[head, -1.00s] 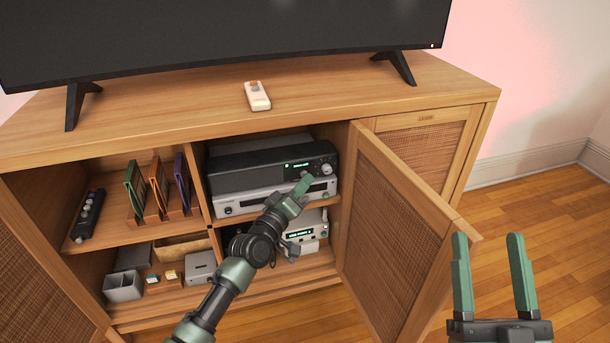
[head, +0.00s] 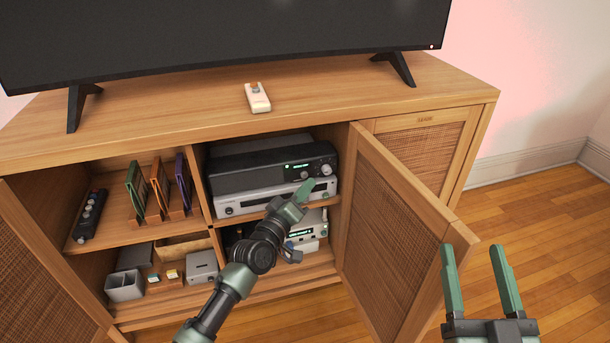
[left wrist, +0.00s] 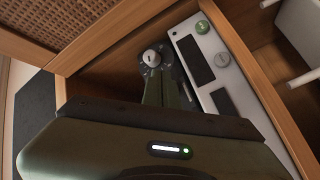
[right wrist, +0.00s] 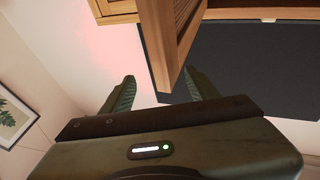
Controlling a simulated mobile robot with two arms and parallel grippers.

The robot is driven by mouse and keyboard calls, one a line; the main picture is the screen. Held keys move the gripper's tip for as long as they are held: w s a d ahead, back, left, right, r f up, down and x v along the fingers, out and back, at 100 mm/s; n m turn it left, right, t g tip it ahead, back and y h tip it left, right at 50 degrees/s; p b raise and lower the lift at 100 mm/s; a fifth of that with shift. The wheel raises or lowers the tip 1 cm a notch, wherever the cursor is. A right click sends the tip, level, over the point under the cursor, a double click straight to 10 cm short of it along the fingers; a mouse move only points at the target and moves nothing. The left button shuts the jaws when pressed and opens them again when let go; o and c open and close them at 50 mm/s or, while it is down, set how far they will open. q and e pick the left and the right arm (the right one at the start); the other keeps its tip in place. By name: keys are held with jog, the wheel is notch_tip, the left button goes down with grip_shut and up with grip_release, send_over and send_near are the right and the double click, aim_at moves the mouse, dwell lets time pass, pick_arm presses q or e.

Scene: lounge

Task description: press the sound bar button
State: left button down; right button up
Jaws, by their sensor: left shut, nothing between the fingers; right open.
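No label that I can read names the sound bar. A black unit (head: 235,172) with knobs and a lit display sits on the cabinet's right-middle shelf, on top of a silver unit (head: 262,203). In the left wrist view the silver unit (left wrist: 202,62) shows a green round button (left wrist: 203,27) and dark panels. One round knob (left wrist: 152,57) shows just past the fingertips. My left gripper (head: 309,185) is shut and empty in front of these units' right part; contact cannot be told.
The open rattan door (head: 395,235) stands between my two grippers. A lower white unit (head: 305,238) is partly behind my left arm. Shelves left hold a black multi-knob strip (head: 89,215) and upright coloured folders (head: 158,190). A white remote (head: 257,98) lies on top.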

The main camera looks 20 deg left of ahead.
aim_at(466, 266)
jog(key=f, duration=0.1)
jog(key=f+g, duration=0.2)
jog(key=shift+w+d+f+h+p, duration=0.15)
jog(key=shift+w+f+h+p, duration=0.05)
jog(key=shift+w+h+p, duration=0.15)
pick_arm(q)
jog(key=shift+s+d+p, duration=0.6)
jog(key=shift+s+d, duration=0.1)
jog(key=shift+s, duration=0.35)
jog(key=shift+s+d+p, duration=0.55)
jog(key=shift+s+d, duration=0.15)
jog(key=shift+s, duration=0.3)
pick_arm(e)
notch_tip(466, 266, down, 11)
jog(key=s+d+g+h, duration=0.1)
jog(key=s+d+g, duration=0.1)
jog(key=g, duration=0.4)
jog(key=shift+s+r+h, duration=0.2)
jog(key=shift+s+h, duration=0.15)
